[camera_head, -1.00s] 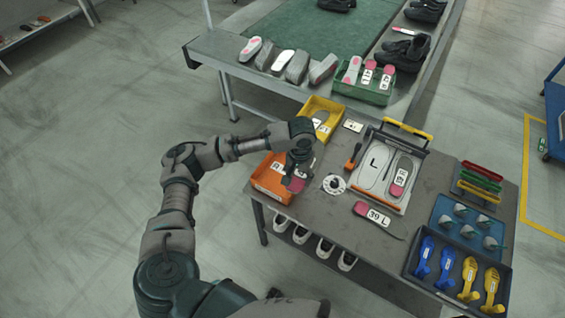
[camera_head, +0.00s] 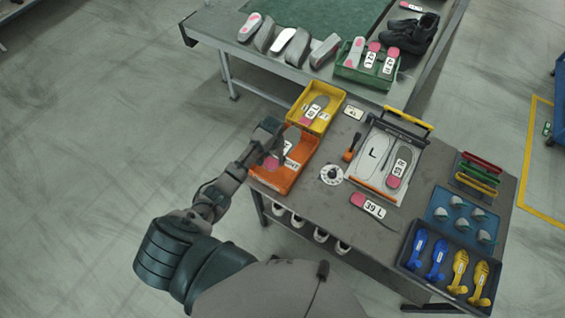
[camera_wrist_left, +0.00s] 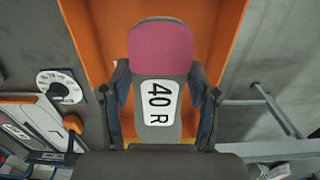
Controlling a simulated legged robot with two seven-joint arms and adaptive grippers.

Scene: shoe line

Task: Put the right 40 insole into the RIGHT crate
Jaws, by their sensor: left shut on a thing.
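The right 40 insole (camera_wrist_left: 157,55), grey with a pink end and a "40 R" label, is upright in the left wrist view between the fingers of my left gripper (camera_wrist_left: 158,100). My left gripper (camera_head: 273,140) is shut on it. In the head view the insole's pink end (camera_head: 270,163) shows over the orange crate (camera_head: 304,158), which bears a white label reading RIGHT. The orange crate (camera_wrist_left: 225,45) fills the background in the wrist view. I cannot tell whether the insole touches the crate floor. My right gripper is not in view.
A yellow crate (camera_head: 335,107) holding an insole stands behind the orange one. A white dial (camera_head: 332,175), an orange-handled tool (camera_head: 352,147), a tray (camera_head: 369,183) with an insole and a loose 39 L insole (camera_head: 374,207) lie to the right.

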